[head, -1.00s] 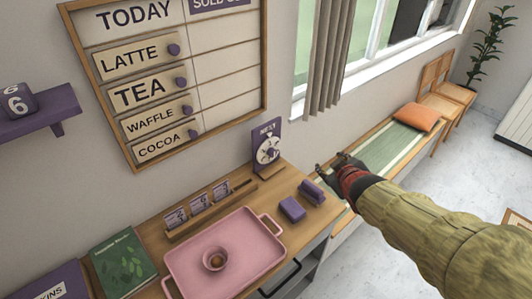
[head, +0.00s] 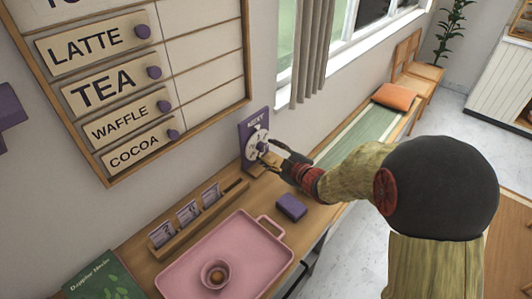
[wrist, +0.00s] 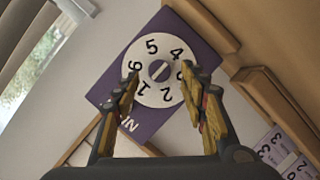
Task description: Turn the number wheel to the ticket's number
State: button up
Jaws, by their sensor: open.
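The number wheel (head: 257,143) is a white disc on a purple stand marked NEXT, against the wall at the back of the counter. In the wrist view the wheel (wrist: 150,92) shows numbers 1, 2, 4, 5 and 6, with 3 partly hidden by a finger. A purple hub with a pale bar is at its centre. I cannot tell which number is selected. My gripper (head: 270,158) is open in front of the wheel; its fingers (wrist: 158,90) lie either side of the hub in the wrist view. Contact is unclear. Tickets (head: 188,211) stand in a wooden rack; one 3 shows in the wrist view (wrist: 271,146).
A pink tray (head: 181,265) with a small cup (head: 216,275) fills the counter front. A purple block (head: 291,207) lies right of it. The menu board (head: 210,108) hangs above. A green book (head: 105,279) lies at lower left.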

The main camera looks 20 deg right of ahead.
jog(key=shift+x, duration=1.1)
jog(key=shift+c, duration=1.1)
grip_shut()
